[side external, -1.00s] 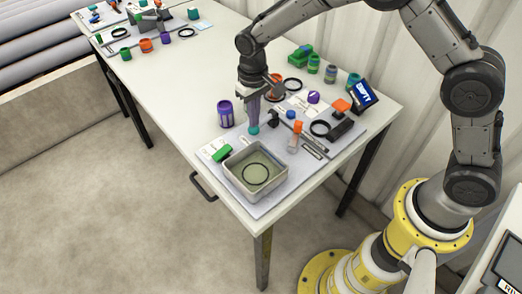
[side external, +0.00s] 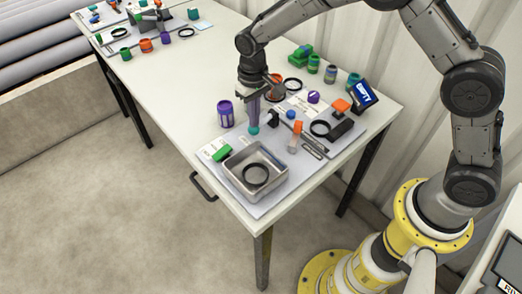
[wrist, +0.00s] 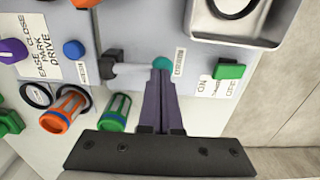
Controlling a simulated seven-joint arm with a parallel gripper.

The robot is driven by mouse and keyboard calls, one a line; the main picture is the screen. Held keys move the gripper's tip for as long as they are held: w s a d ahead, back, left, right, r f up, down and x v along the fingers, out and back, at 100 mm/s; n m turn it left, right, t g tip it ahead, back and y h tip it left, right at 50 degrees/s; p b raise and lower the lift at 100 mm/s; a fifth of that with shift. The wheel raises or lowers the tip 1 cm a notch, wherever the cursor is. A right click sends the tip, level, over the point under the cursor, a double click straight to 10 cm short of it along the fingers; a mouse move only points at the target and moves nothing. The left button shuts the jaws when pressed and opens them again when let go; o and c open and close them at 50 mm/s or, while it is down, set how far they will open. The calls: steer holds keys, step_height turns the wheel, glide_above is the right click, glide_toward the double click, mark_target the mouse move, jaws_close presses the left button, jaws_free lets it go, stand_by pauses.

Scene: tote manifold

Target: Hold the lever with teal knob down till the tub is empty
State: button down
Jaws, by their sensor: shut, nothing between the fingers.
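The lever's teal knob (side external: 253,131) sits under my gripper (side external: 254,125) behind the tub. In the wrist view the knob (wrist: 162,62) is at the tips of my closed purple fingers (wrist: 160,70), which appear to press on it from above. The grey lever arm (wrist: 135,68) runs from a black pivot to the knob and looks low, near the panel. The grey metal tub (side external: 236,178) stands at the front corner of the table. Its floor shows bare metal with a black ring (side external: 255,175) lying on it, and no liquid is visible.
A green block switch (side external: 222,153) lies left of the tub. An orange-topped handle (side external: 297,128) stands right of it. A purple jar (side external: 225,113) is left of my gripper. A small blue screen (side external: 363,93) with white letters stands at the right.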

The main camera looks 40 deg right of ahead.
stand_by(0.5)
steer(key=shift+r, duration=2.7)
steer(key=shift+d, duration=0.1)
steer(key=s+d+r+t, duration=0.1)
steer(key=s+d+r, duration=0.2)
steer(key=r, duration=0.3)
steer(key=s+d+r+m+t, duration=0.1)
steer(key=s+d+r+t, duration=0.1)
steer(key=s+r, duration=0.35)
steer(key=s+d+r+t, duration=0.1)
steer(key=d+r, duration=0.2)
steer(key=r, duration=0.5)
steer(key=s+d+r+t, duration=0.1)
steer(key=s+d+t, duration=0.15)
steer(key=s, duration=1.05)
steer(key=s+d+f+n, duration=0.1)
steer(key=s+f, duration=0.4)
steer(key=s, duration=0.2)
steer(key=shift+s+d+f+g, duration=0.15)
steer(key=shift+s+f+g, duration=0.2)
steer(key=shift+g, duration=0.1)
